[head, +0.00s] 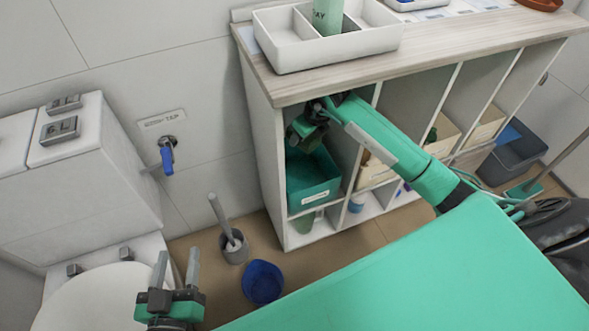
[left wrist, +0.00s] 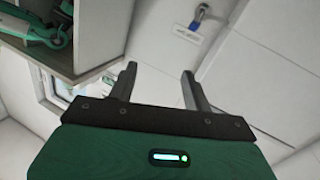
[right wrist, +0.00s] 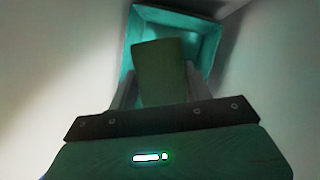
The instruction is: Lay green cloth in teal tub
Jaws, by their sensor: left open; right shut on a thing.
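The teal tub (head: 313,180) stands in the upper left compartment of the shelf unit, with a small label on its front. My right gripper (head: 309,128) reaches into that compartment, above the tub. In the right wrist view it is shut on the folded green cloth (right wrist: 160,68). The cloth hangs between the fingers over the open tub (right wrist: 207,42); I cannot tell if it touches the tub. In the head view the cloth is hidden by the gripper and shade. My left gripper (head: 176,270) is open and empty in front of the toilet; its spread fingers also show in the left wrist view (left wrist: 160,82).
Shelf dividers and the wooden top (head: 300,88) closely surround my right gripper. A white divided caddy (head: 283,58) stands on top. A grey bin (head: 515,155) stands at right.

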